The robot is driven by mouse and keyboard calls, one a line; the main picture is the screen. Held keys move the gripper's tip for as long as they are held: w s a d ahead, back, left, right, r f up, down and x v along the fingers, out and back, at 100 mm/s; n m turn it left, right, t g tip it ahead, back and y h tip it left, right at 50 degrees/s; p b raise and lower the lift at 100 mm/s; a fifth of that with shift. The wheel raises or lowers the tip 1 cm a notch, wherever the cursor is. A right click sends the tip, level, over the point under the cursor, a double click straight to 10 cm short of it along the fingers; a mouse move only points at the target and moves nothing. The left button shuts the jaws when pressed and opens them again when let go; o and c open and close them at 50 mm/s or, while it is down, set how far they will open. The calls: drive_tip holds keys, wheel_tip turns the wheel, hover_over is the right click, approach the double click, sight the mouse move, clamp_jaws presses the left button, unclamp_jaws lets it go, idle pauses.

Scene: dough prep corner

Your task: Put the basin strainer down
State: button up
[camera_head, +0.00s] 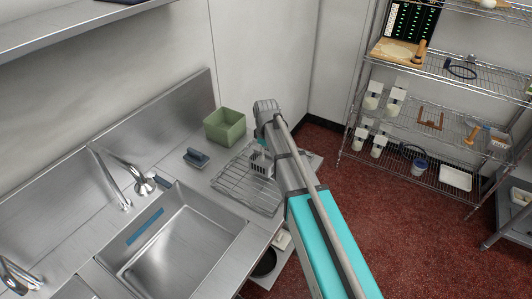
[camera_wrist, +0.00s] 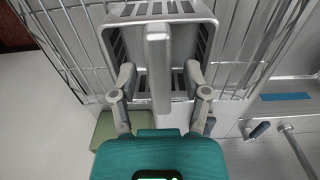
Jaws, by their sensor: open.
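The basin strainer (camera_wrist: 158,52) is a grey slotted basket with a thick upright bar at its middle. In the head view it shows as a small grey slotted piece (camera_head: 261,167) beside my arm, partly hidden by it. It appears to rest on the wire rack (camera_head: 240,187) next to the sink. My gripper (camera_wrist: 160,74) is open, with one finger on each side of the bar and a visible gap to it. In the head view my gripper's fingers are mostly hidden by my arm.
A green bin (camera_head: 225,126) stands behind the rack. A dark-blue-handled tool (camera_head: 196,158) lies left of the rack, near the faucet (camera_head: 143,186) and sink basin (camera_head: 178,245). Wire shelving (camera_head: 440,70) with several items stands at the right. Most of the rack is bare.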

wheel_tip(320, 180, up, 11)
drive_tip(key=p, duration=1)
idle(0.7)
drive_tip(key=s+d+m, duration=0.5)
drive_tip(key=s+d, duration=0.2)
drive_tip(key=s, duration=0.2)
drive_tip(key=s+d+m, duration=0.6)
drive_tip(key=s+d, duration=0.1)
drive_tip(key=s, duration=0.3)
drive_tip(key=shift+s+d, duration=0.25)
drive_tip(key=shift+s, duration=0.05)
drive_tip(key=shift+f, duration=0.1)
